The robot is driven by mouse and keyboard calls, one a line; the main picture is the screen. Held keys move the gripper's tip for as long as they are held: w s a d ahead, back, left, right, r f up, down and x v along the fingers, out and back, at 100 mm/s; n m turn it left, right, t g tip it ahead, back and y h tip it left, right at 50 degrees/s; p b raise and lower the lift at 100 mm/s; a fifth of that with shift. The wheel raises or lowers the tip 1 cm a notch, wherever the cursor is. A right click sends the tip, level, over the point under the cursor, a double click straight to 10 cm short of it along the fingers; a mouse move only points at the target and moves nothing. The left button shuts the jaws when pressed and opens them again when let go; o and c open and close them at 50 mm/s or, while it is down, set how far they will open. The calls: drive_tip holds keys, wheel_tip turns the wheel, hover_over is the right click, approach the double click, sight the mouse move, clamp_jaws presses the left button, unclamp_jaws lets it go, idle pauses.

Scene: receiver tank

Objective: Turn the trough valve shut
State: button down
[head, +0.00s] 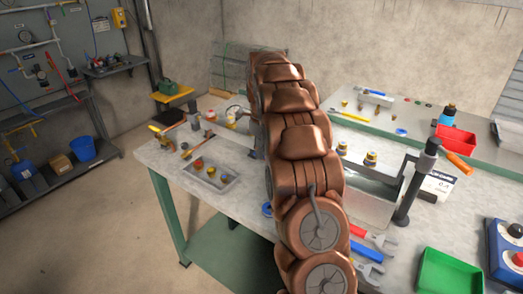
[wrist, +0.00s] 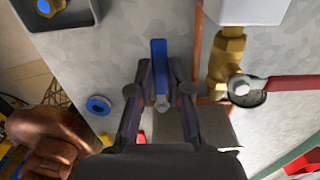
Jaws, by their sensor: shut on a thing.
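In the wrist view a blue lever handle (wrist: 159,52) stands between the two fingers of my gripper (wrist: 160,72), which is shut on it. A bolt-like end shows at the lever's lower end. To the right a brass valve body (wrist: 228,62) carries a red lever (wrist: 285,83) that points right, apart from my fingers. No label shows which of the two is the trough valve. In the head view my arm hides my gripper and the blue lever.
A copper pipe (wrist: 197,40) runs close to the right finger. A blue ring (wrist: 98,105) lies left of my gripper. In the head view the workbench (head: 165,160) holds a grey tray (head: 215,184), a green bin (head: 450,272), a red bin (head: 456,139) and wrenches (head: 372,236).

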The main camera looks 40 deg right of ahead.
drive_tip(key=c, duration=1.4)
unclamp_jaws()
drive_tip(key=shift+w+r, duration=0.15)
drive_tip(key=shift+w, duration=0.15)
drive_tip(key=shift+c, duration=0.2)
drive_tip(key=o, duration=0.3)
drive_tip(key=shift+s, duration=0.15)
drive_tip(key=shift+o, duration=0.2)
wheel_tip(320, 180, up, 12)
drive_tip(key=shift+s+d, duration=0.1)
